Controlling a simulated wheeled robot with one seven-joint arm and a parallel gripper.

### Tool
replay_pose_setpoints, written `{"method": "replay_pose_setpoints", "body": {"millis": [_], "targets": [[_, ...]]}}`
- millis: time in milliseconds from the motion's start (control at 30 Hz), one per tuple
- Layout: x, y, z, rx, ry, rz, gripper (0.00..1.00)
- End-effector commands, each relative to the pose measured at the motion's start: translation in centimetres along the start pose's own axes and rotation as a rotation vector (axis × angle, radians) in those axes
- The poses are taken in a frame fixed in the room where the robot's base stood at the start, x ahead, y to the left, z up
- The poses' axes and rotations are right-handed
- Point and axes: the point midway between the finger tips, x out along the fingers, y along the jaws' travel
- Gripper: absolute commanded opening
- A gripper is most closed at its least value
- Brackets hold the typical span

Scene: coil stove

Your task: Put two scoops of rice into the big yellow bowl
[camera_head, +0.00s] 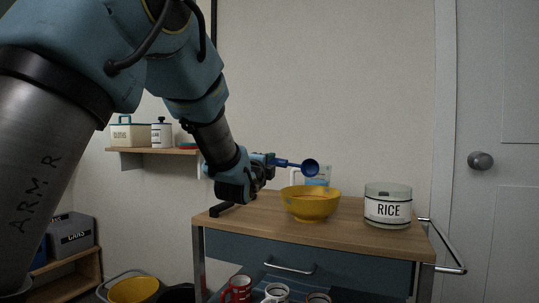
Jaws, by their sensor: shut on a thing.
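A big yellow bowl (311,206) stands upright on the wooden top of a cart. Its inside is mostly hidden from this low angle. A white container labelled RICE (388,208) stands on the cart to the right of the bowl. My gripper (270,162) is shut on a blue scoop (311,167) by its handle. The scoop's round cup is above the bowl, apart from it, with its dark opening facing partly toward the camera. I cannot tell whether the scoop holds rice.
A clear measuring jug (317,177) stands behind the bowl. The cart top (356,233) is clear at the front. Red and white mugs (238,289) sit below. A wall shelf (154,150) holds canisters at the left. A door (498,120) is at the right.

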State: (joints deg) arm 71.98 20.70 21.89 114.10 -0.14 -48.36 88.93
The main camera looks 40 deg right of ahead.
Motion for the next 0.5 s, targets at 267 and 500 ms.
{"method": "replay_pose_setpoints", "body": {"millis": [267,500], "targets": [[0.05,-0.65,0.02,0.008,0.001,0.083,0.00],[0.08,-0.80,0.02,0.015,0.001,0.151,0.00]]}}
